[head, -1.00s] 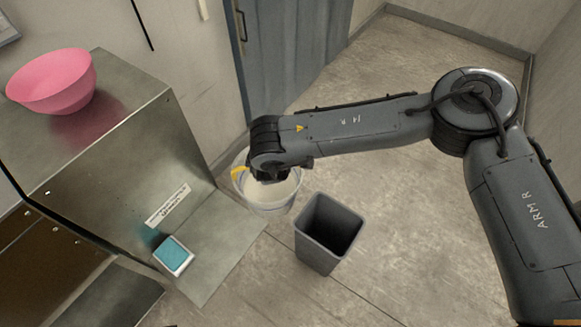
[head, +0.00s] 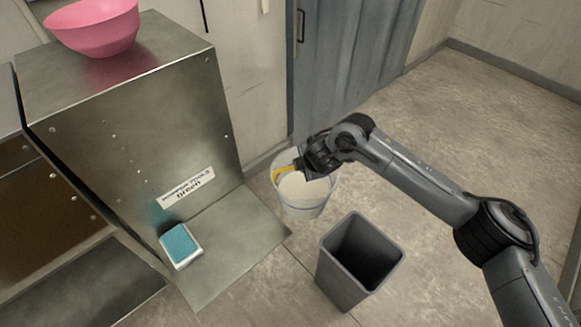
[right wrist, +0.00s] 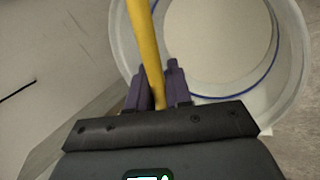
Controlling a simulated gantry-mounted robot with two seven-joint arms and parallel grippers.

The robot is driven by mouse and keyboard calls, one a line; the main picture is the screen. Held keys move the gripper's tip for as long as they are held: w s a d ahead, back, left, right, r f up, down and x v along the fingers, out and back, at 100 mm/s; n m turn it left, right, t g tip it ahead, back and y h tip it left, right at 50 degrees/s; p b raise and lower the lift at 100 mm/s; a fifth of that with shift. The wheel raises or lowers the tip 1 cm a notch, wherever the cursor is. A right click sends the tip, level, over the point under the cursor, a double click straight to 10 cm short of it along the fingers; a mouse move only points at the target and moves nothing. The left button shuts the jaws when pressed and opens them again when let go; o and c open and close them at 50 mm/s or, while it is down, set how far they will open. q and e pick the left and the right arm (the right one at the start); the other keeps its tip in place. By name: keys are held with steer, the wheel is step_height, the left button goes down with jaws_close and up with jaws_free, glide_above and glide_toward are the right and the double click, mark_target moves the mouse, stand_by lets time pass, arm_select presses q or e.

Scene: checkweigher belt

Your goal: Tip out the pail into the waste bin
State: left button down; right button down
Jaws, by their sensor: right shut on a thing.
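The pail (head: 303,207) is whitish and see-through, with pale contents and a yellow handle (head: 284,174). It looks upright, behind and left of the waste bin (head: 345,277); I cannot tell whether its base touches the floor. The bin is dark grey, square and open-topped, standing on the floor. My right gripper (head: 302,165) is at the pail's rim. In the right wrist view its purple fingers (right wrist: 159,90) are shut on the yellow handle (right wrist: 146,45), with the pail's round rim (right wrist: 292,60) beyond. My left gripper is not in view.
A steel cabinet (head: 130,110) stands at left, with a pink bowl (head: 95,28) on top. A blue-topped white block (head: 180,246) lies on its low plate (head: 235,262). A grey door (head: 345,60) is behind the pail. Floor at right is clear.

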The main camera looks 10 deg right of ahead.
steer(key=s+d+f+m+t+y+b, duration=0.1)
steer(key=s+d+f+m+y+b, duration=0.1)
steer(key=d+f+b, duration=0.6)
steer(key=s+d+f+m+t+y+b, duration=0.2)
steer(key=d+f+b, duration=0.6)
steer(key=f+b, duration=0.9)
steer(key=s+d+f+m+t+y+b, duration=0.1)
steer(key=d+f+m+y+b, duration=0.4)
steer(key=f+b, duration=0.8)
steer(key=s+d+y+b, duration=0.1)
steer(key=d+y+b, duration=0.1)
steer(key=d+b, duration=0.1)
steer(key=shift+s+d+f+m+t+y, duration=0.3)
steer(key=shift+s+d+m, duration=0.05)
steer(key=shift+s+m, duration=0.05)
stand_by(1.4)
stand_by(0.4)
